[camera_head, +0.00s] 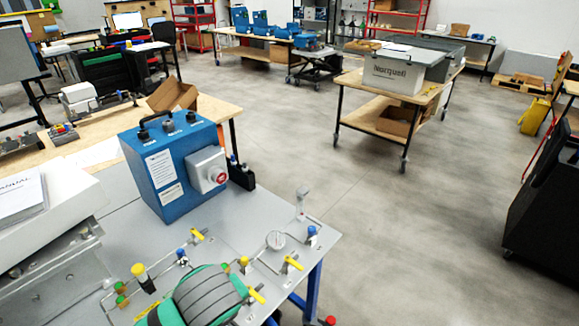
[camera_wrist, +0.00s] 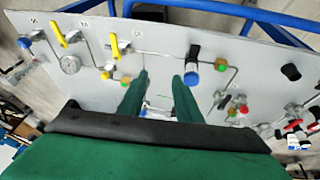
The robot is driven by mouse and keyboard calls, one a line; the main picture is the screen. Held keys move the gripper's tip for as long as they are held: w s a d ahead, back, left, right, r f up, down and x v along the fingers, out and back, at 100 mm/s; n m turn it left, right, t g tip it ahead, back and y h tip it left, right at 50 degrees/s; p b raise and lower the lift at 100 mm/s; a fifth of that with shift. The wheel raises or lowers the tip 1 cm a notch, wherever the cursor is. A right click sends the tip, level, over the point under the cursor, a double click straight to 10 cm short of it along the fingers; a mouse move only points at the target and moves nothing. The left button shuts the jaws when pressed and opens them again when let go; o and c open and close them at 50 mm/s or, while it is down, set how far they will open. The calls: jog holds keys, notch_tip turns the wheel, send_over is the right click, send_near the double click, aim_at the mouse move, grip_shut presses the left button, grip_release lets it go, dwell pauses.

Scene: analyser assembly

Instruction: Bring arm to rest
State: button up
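My gripper (camera_wrist: 161,82) shows in the wrist view with two green fingers standing apart and nothing visible between them. It is over the grey analyser panel (camera_wrist: 215,48), which carries thin tubing, yellow-handled valves, a round gauge (camera_wrist: 70,64) and a blue-and-black knob (camera_wrist: 192,60). In the head view my green and grey arm end (camera_head: 208,296) is at the bottom, above the same panel (camera_head: 262,228); its fingers cannot be made out there. I cannot tell whether the fingertips touch the panel.
A blue box (camera_head: 170,168) with a red knob stands at the panel's back. A white unit (camera_head: 50,215) is at the left. A wooden-topped cart (camera_head: 365,88) with a grey bin (camera_head: 398,72) stands farther back. A black cabinet (camera_head: 545,210) is at the right. Open floor (camera_head: 420,230) lies between.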

jog(key=w+d+r+t+h, duration=0.4)
jog(key=d, duration=0.5)
jog(key=w+d+r+m+t+h, duration=0.1)
jog(key=w+d+r+t+h, duration=0.25)
jog(key=d, duration=0.55)
jog(key=w+d+r+t+h, duration=0.4)
jog(key=w+d+r, duration=0.1)
jog(key=d, duration=0.4)
jog(key=s+a+f+n+t+y, duration=0.1)
jog(key=s+a+f+y, duration=0.2)
jog(key=s+f+y, duration=0.5)
jog(key=s+a+f+t+y, duration=0.1)
jog(key=s+a+f, duration=0.1)
jog(key=s+f, duration=0.75)
jog(key=s+a+f+m+g, duration=0.1)
jog(key=s+a+f+m, duration=0.2)
jog(key=s, duration=0.5)
jog(key=s+a+f+m+g, duration=0.1)
jog(key=s+a+f+m, duration=0.2)
jog(key=s, duration=0.6)
notch_tip(320, 180, down, 2)
jog(key=m, duration=0.3)
jog(key=shift+s+a, duration=0.2)
jog(key=shift+s, duration=0.05)
